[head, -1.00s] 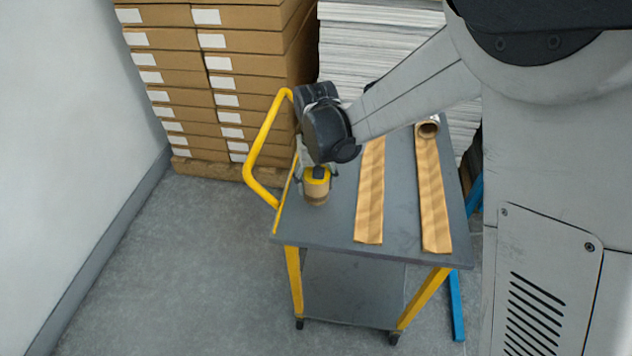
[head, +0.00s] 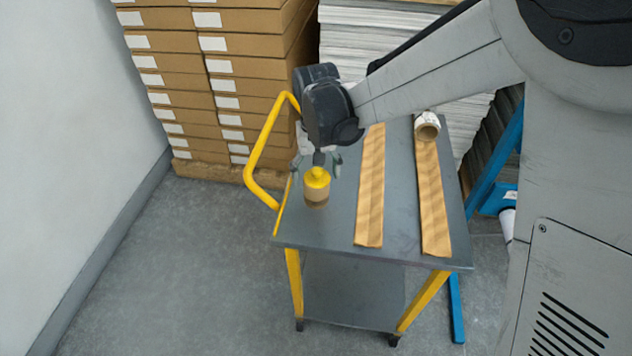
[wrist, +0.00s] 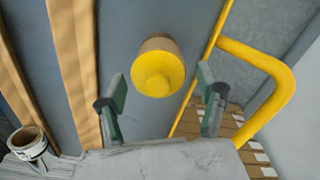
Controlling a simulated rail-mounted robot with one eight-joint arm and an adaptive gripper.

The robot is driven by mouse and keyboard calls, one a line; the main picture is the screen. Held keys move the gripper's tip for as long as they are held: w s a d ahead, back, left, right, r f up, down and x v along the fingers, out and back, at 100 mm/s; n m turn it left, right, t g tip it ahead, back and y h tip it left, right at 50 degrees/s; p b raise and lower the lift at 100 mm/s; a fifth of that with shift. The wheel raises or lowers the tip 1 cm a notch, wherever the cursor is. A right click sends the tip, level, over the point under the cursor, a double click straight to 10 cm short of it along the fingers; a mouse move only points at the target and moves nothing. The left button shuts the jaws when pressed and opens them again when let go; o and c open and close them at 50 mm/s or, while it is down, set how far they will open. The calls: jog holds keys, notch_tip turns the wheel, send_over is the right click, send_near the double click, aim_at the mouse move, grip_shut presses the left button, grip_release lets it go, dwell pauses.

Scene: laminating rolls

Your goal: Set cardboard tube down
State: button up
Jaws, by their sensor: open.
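The cardboard tube (head: 316,194) is a short tan cylinder with a yellow top. It stands upright on the left part of the grey cart top (head: 340,215). In the wrist view the tube (wrist: 158,68) appears end-on, its yellow top facing the camera. My gripper (head: 317,166) is open just above the tube. In the wrist view its two green-and-grey fingers (wrist: 160,80) are spread to either side of the yellow top, with clear gaps, touching nothing.
Two long tan strips (head: 370,190) (head: 433,200) lie to the right on the cart. The yellow handle (head: 262,135) rises at the left. Stacked cartons (head: 225,90) and sheets (head: 360,50) stand behind.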

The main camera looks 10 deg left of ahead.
notch_tip(320, 180, up, 7)
jog(key=shift+r+p, duration=0.15)
jog(key=shift+p, duration=0.15)
jog(key=shift+d+r, duration=0.1)
jog(key=shift+d, duration=0.05)
jog(key=s+d+r+m+t+y, duration=0.1)
jog(key=s+d+r+t, duration=0.15)
jog(key=d+r, duration=0.45)
jog(key=s+d+r+m+t, duration=0.1)
jog(key=s+d+r, duration=0.15)
jog(key=d, duration=0.85)
jog(key=s+d+m+t+h, duration=0.1)
jog(key=s+d+m+t, duration=0.2)
jog(key=s+d, duration=0.9)
jog(key=d, duration=0.2)
jog(key=shift+d+f+t, duration=0.35)
jog(key=shift+f, duration=0.05)
